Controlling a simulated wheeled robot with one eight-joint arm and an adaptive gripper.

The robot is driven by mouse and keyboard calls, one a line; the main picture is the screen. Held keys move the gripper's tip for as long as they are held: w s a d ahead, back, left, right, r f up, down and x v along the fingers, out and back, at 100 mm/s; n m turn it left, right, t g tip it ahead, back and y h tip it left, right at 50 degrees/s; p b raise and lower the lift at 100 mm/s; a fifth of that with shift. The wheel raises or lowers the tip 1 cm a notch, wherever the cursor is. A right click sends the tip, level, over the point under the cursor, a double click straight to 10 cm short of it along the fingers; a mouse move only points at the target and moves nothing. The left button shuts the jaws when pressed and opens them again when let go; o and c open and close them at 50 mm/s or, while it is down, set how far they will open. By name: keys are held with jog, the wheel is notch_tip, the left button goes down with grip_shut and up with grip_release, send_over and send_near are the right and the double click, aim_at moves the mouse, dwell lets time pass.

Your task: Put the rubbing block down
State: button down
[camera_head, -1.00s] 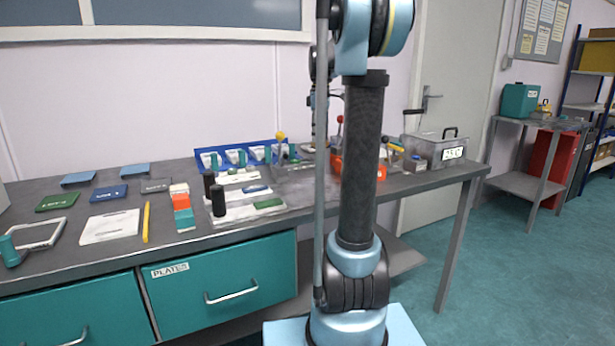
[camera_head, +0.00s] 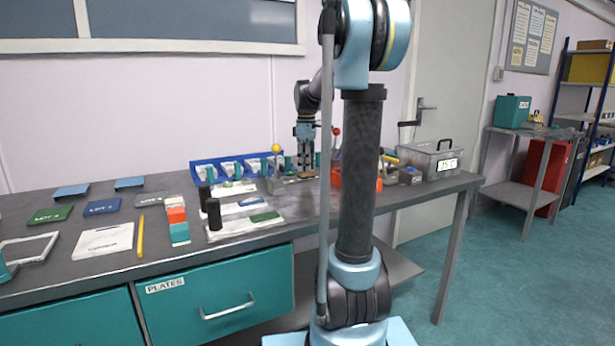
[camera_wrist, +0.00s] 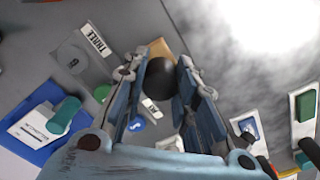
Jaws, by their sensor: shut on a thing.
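My gripper (camera_head: 306,168) points down over the bench behind my arm column. In the wrist view its two fingers (camera_wrist: 163,85) are on either side of a dark round knob (camera_wrist: 162,78). A tan edge (camera_wrist: 160,48) shows just beyond the knob; together they look like the rubbing block. In the head view a small tan strip (camera_head: 307,175) shows under the fingertips, at the grey metal plate (camera_head: 284,186). Whether the block touches the plate I cannot tell.

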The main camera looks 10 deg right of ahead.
jog(key=shift+f, duration=1.95)
jog(key=c, duration=1.3)
grip_release()
notch_tip(320, 180, up, 12)
jog(key=shift+r, duration=0.1)
